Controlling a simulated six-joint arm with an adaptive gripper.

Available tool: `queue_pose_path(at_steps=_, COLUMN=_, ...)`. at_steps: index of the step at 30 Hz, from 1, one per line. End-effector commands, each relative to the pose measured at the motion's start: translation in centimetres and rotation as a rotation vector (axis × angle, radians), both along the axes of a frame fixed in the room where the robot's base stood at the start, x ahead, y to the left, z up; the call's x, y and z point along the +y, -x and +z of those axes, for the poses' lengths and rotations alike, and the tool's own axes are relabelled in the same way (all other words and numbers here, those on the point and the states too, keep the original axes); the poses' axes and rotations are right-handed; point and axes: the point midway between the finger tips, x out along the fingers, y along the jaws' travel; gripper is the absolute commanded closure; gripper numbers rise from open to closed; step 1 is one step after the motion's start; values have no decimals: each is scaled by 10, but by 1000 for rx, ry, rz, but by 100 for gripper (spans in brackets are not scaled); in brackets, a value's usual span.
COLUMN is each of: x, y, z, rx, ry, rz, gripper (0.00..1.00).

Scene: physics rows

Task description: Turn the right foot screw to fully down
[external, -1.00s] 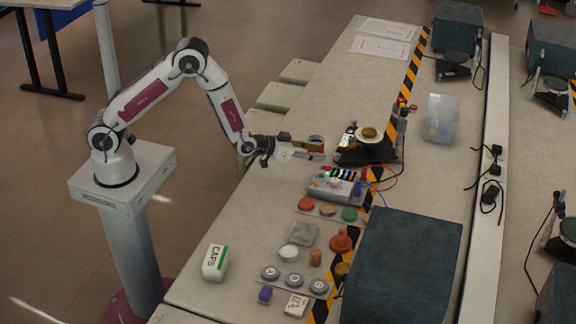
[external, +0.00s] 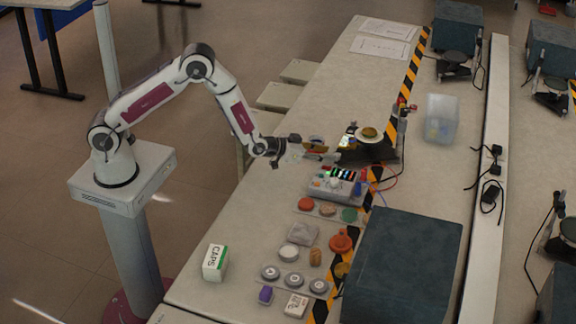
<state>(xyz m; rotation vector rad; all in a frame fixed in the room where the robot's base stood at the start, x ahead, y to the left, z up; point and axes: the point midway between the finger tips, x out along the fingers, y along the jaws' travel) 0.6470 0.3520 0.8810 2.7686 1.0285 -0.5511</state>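A black-based instrument (external: 383,152) with a round brass-coloured top stands on the bench, right of my gripper. It appears to be what carries the foot screws. The right foot screw is too small to make out, and its turn position cannot be read. My gripper (external: 326,151) points right, level with the instrument's left end. Its tip is at or very near that end; I cannot tell whether it touches. An orange-brown part shows at the fingers, and I cannot tell whether it is held or whether the fingers are open.
A grey box with coloured terminals (external: 335,186) and wires sits just in front. Coloured discs, weights and a CAPS box (external: 215,262) lie nearer. A large dark box (external: 405,265) stands front right. A clear bin (external: 441,120) is behind right.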

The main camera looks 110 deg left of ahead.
Motion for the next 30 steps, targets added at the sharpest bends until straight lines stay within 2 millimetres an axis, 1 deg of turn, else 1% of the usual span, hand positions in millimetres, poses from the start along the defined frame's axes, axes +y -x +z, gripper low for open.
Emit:
queue_pose_path(at_steps=6, x=13, y=-14, z=-8, rx=0, ry=0, rz=1, gripper=67)
queue_pose_path(at_steps=12, x=20, y=-23, z=-13, rx=0, ry=-1, rz=0, gripper=67)
queue_pose_path(at_steps=26, x=23, y=-27, z=-15, rx=1, ry=-1, rz=0, gripper=67)
queue_pose_path(at_steps=27, x=23, y=-27, z=-15, rx=1, ry=-1, rz=0, gripper=72)
queue_pose_path(at_steps=29, x=23, y=-27, z=-15, rx=1, ry=-1, rz=0, gripper=88)
queue_pose_path(at_steps=30, x=23, y=-27, z=-15, rx=1, ry=-1, rz=0, gripper=98)
